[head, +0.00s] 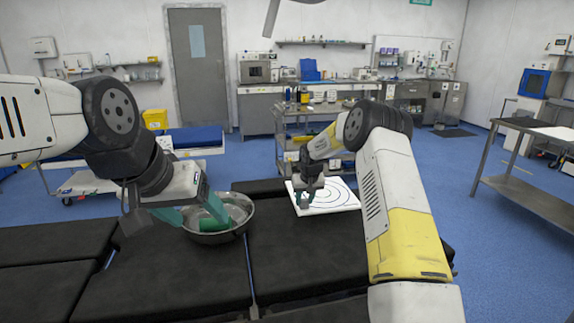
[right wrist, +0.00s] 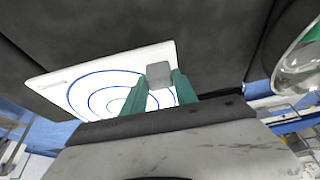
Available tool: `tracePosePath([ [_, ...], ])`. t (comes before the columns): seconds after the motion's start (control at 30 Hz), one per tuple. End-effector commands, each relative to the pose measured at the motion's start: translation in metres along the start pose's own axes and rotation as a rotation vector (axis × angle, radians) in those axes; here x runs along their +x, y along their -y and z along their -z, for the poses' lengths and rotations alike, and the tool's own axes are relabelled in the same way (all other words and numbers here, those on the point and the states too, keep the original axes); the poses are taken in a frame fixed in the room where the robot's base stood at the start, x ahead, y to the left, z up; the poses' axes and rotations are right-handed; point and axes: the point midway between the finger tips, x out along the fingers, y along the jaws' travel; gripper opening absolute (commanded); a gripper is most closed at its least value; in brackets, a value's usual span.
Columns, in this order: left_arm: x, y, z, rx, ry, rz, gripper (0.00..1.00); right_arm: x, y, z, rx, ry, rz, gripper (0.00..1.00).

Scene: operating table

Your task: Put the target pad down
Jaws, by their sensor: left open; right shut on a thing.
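The target pad (head: 335,197) is a white square with dark rings, at the far edge of the black operating table. It also shows in the right wrist view (right wrist: 75,92), with blue and green rings. My right gripper (head: 305,198) is at the pad's left part, shut on a small grey block at the pad's edge that looks like its grip. In the right wrist view the fingers (right wrist: 158,90) stand either side of this block. I cannot tell whether the pad touches the table. My left gripper (head: 192,213) is open, with its teal fingers at the steel bowl.
The steel bowl (head: 218,237) stands on the operating table (head: 180,275), left of the pad. The table's padded sections have gaps between them. The black surface in front of the bowl and pad is clear. A steel trolley (head: 290,127) stands behind the table.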

Motion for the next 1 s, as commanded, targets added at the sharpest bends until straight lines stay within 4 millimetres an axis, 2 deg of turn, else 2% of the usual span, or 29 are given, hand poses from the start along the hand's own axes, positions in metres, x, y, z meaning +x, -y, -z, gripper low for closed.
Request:
tracePosePath([
  [0.03,0.0,0.0,0.0,0.0,0.0,0.0,0.7,-0.014,0.0,-0.008,-0.001,-0.002,-0.003,0.0],
  [0.17,0.0,0.0,0.0,0.0,0.0,0.0,0.7,-0.046,-0.001,-0.043,0.012,-0.002,-0.007,0.0],
  [0.4,0.0,0.0,0.0,0.0,0.0,0.0,0.7,-0.105,-0.011,-0.123,0.07,-0.005,-0.03,0.0],
  [0.6,0.0,0.0,0.0,0.0,0.0,0.0,0.7,-0.137,-0.013,-0.182,0.12,-0.004,-0.049,0.0],
  [0.77,0.0,0.0,0.0,0.0,0.0,0.0,0.7,-0.146,-0.014,-0.207,0.142,-0.002,-0.058,0.0],
  [1.0,0.0,0.0,0.0,0.0,0.0,0.0,0.7,-0.121,-0.007,-0.256,0.144,0.007,-0.06,0.0],
])
